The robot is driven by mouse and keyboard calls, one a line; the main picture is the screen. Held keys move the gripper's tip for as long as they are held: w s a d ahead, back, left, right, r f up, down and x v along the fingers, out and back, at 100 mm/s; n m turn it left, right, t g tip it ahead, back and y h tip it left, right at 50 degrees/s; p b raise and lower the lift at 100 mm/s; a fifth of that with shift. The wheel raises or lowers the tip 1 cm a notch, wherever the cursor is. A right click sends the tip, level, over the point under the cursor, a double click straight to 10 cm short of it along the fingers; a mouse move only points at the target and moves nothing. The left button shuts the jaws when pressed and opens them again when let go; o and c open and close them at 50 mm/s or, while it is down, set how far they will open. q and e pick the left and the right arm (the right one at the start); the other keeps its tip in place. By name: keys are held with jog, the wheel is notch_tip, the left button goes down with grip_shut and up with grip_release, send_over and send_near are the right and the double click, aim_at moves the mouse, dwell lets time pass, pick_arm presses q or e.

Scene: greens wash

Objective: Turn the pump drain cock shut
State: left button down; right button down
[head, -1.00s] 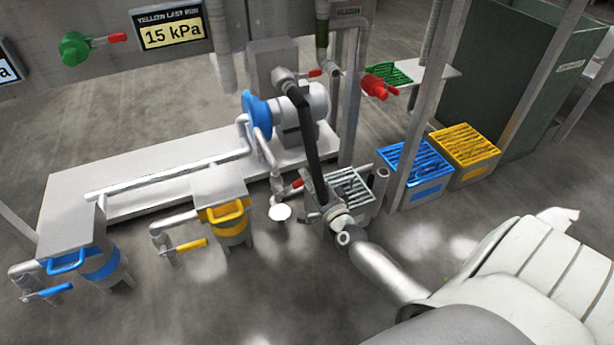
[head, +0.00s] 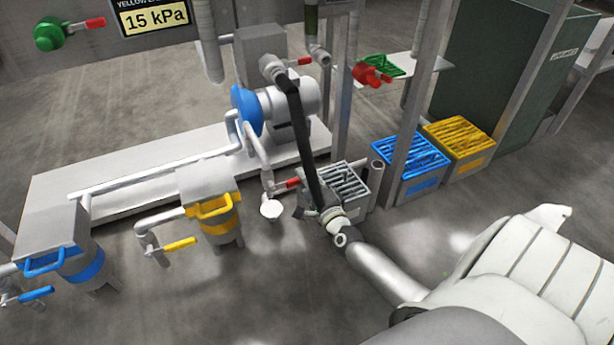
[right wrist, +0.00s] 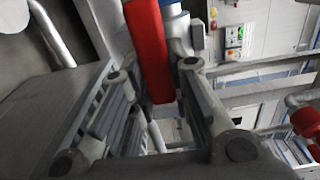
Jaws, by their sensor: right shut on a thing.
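The pump drain cock's red lever (head: 290,184) sits low on the grey pipe in front of the blue-faced pump (head: 247,111). It points right and a little up in the head view. My right gripper (head: 310,199) is at the lever's free end. In the right wrist view the red lever (right wrist: 150,50) runs down between the two fingers (right wrist: 158,112), which are shut on it. The fingertips' contact is partly hidden by the lever and finger links. A white round cup (head: 271,208) is below the cock. My left gripper is out of view.
A grey crate (head: 362,190) stands just behind my right gripper, with an upright post close by. Blue (head: 424,187) and yellow (head: 473,168) crates are farther right. A yellow-banded strainer (head: 218,228) stands left of the cock. Floor in front is open.

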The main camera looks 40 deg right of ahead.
jog(key=shift+f, duration=0.1)
jog(key=c, duration=1.3)
grip_release()
jog(key=v, duration=1.2)
jog(key=shift+a, duration=0.1)
